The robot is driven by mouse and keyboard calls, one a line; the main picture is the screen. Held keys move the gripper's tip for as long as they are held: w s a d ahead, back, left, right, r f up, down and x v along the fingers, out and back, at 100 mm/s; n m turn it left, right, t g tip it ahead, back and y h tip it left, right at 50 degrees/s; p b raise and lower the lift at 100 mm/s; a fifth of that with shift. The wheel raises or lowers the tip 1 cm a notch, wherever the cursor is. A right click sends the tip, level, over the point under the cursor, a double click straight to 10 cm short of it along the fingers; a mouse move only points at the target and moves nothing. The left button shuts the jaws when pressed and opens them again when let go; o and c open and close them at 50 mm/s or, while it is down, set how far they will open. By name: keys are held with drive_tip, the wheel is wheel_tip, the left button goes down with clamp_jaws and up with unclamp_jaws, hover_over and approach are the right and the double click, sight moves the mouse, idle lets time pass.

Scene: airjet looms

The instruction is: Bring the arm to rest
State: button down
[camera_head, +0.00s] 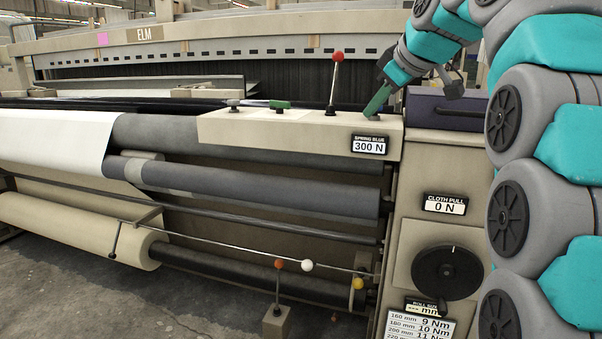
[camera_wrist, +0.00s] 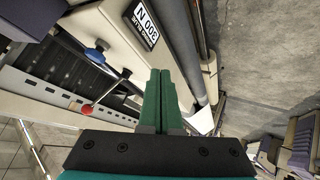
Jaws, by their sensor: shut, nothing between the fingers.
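My gripper (camera_head: 378,100) hangs from my teal and grey arm at the upper right in the head view. Its green fingers point down at the right end of the loom's beige control ledge (camera_head: 300,133), close over a dark knob; I cannot tell whether they touch it. In the wrist view the two green fingers (camera_wrist: 160,78) lie together, shut and empty. A blue knob (camera_wrist: 97,52) and a red ball knob (camera_wrist: 87,109) show to their left.
A red-topped lever (camera_head: 336,57) and a green knob (camera_head: 279,105) stand on the ledge. Labels read "300 N" (camera_head: 370,145) and "0 N" (camera_head: 445,205). A black dial (camera_head: 447,272) is on the right panel. Cloth rollers (camera_head: 250,189) run below. Floor is bare at lower left.

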drive_tip(key=s+f+m+g+h, duration=0.3)
drive_tip(key=s+f+m+g, duration=0.7)
drive_tip(key=s+f, duration=3.1)
drive_tip(key=shift+s+d+f+g+h, duration=0.3)
drive_tip(key=shift+d+f, duration=0.15)
drive_tip(key=shift+f, duration=0.1)
